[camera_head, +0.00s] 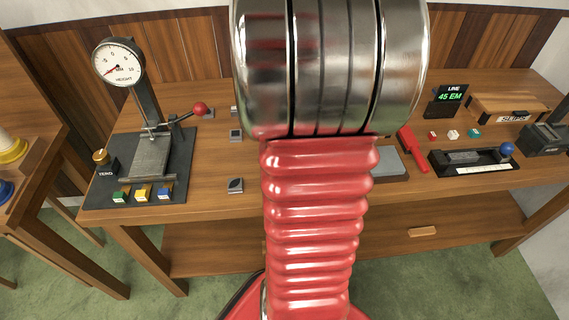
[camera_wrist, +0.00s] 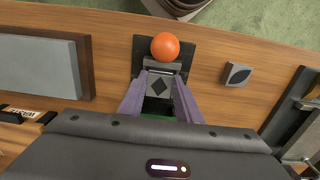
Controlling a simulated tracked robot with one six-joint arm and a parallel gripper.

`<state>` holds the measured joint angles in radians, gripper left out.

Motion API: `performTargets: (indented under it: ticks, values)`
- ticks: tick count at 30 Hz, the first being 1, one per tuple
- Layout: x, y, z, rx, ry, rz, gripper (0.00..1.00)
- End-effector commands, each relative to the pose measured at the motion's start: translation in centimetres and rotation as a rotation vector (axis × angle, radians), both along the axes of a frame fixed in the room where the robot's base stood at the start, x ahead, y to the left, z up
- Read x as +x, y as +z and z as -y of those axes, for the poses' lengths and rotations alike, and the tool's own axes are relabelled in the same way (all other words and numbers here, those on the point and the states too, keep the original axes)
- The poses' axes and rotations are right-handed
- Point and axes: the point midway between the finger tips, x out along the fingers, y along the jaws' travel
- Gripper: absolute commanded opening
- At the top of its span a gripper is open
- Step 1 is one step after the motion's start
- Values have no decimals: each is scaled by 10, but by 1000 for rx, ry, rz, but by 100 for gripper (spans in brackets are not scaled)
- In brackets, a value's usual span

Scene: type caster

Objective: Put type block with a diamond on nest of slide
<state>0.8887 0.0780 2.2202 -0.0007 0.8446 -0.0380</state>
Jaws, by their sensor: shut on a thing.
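In the wrist view, a dark grey type block with a black diamond (camera_wrist: 157,86) sits between the purple fingers of my gripper (camera_wrist: 160,78), which is shut on it. Just beyond it is the slide (camera_wrist: 141,49), a black plate with an orange ball knob (camera_wrist: 165,46) and a grey metal part beside the knob. The block is over or at the slide; I cannot tell whether it touches the nest, which the block and fingers hide. In the head view my arm hides the gripper, block and slide.
Another block with a leaf-like mark (camera_wrist: 237,75) lies on the table right of the slide; it also shows in the head view (camera_head: 235,185). A grey slab (camera_wrist: 46,66) lies left of it. The dial gauge stand (camera_head: 150,155) and a black tray (camera_head: 470,168) flank my arm.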

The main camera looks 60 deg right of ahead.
Motion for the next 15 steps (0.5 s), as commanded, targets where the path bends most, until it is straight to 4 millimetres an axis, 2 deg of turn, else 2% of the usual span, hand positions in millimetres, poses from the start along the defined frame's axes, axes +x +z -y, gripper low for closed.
performTargets:
  ticks: [11,12,15]
  values:
    - [0,-3,0,-1,1,1,0]
    - [0,-4,0,0,1,0,32]
    - [1,-4,0,0,1,0,39]
